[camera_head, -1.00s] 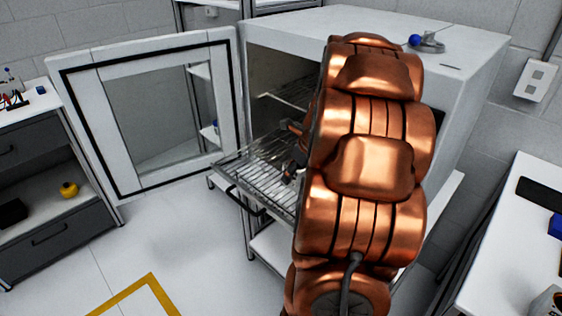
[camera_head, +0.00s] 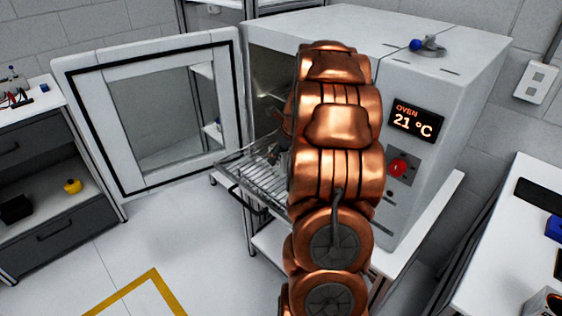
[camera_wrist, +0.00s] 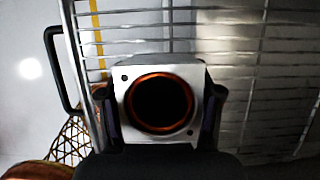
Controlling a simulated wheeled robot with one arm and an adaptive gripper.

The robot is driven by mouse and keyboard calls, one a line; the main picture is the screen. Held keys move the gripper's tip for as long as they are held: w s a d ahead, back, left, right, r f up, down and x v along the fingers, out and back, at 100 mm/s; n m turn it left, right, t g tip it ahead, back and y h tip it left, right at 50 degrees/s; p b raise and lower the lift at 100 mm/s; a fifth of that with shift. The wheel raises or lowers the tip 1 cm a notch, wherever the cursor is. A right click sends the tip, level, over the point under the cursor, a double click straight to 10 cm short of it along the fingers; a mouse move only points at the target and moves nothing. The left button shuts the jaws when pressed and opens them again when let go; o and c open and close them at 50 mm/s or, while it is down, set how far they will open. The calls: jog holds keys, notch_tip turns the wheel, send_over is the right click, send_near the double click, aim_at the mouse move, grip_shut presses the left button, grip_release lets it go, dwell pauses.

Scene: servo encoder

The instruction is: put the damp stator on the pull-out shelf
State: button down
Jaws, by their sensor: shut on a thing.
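The stator is a square, pale metal block (camera_wrist: 160,69) with a copper ring around a dark round bore. In the wrist view it sits between the two dark fingers of my gripper (camera_wrist: 160,108), which is shut on it. The pull-out shelf is a wire rack (camera_head: 262,184) extended from the open oven. In the wrist view its bars (camera_wrist: 235,48) lie behind the stator, so the stator is over the rack. I cannot tell whether it touches the bars. In the head view my arm hides the stator and most of my gripper.
The oven (camera_head: 425,75) has its glazed door (camera_head: 82,120) swung open to the left. Its display reads 21 °C, above a red knob (camera_head: 397,167). A drawer cabinet (camera_head: 60,235) stands at left and a white table (camera_head: 500,245) at right. The floor in front is clear.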

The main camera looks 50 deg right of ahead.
aim_at(281, 162)
jog(key=shift+f+p, duration=0.35)
jog(key=shift+f, duration=1.15)
jog(key=shift+f, duration=0.15)
jog(key=shift+c, duration=1.1)
grip_release()
jog(key=b+v, duration=0.1)
jog(key=v, duration=1.1)
jog(key=shift+b, duration=0.4)
